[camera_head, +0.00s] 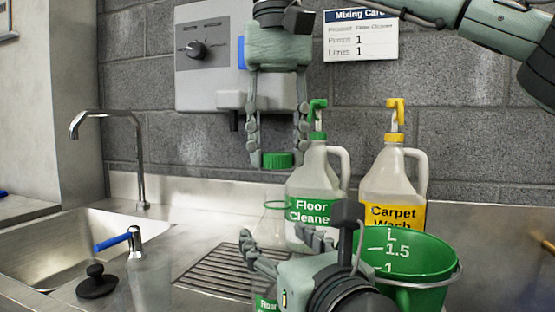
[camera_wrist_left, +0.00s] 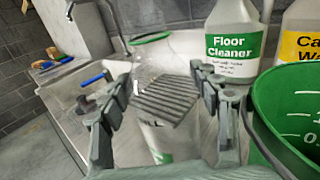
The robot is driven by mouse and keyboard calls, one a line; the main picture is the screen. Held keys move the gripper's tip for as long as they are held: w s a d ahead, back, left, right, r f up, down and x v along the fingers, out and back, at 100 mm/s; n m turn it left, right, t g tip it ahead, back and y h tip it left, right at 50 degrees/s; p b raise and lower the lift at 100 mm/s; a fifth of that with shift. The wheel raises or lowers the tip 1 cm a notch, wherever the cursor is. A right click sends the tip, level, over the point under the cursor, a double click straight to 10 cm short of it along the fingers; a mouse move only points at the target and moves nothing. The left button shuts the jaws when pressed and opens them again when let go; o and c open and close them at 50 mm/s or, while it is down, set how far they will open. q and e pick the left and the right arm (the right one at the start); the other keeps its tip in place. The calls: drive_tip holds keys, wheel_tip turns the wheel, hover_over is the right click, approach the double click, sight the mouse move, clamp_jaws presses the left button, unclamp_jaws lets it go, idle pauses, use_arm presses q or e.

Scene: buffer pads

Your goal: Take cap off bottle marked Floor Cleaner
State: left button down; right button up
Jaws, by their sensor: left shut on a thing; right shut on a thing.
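A clear bottle (camera_head: 272,226) with a green-rimmed open mouth stands upright at the counter's drain grooves. Part of its label reading "Floor" (camera_head: 265,304) shows low in the head view. My left gripper (camera_head: 278,240) is shut on this bottle; in the left wrist view the bottle (camera_wrist_left: 155,60) is between its fingers. My right gripper (camera_head: 277,158) hangs above and is shut on a green cap (camera_head: 277,160). The cap is apart from the bottle, clear above its mouth. The bottle's lower part is mostly hidden by my left gripper in the head view.
A large Floor Cleaner jug (camera_head: 311,170) and a Carpet Wash jug (camera_head: 394,172) with pumps stand behind. A green measuring bucket (camera_head: 420,262) is close on the right.

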use_arm(q)
drive_tip(key=shift+c, duration=1.6)
unclamp_jaws()
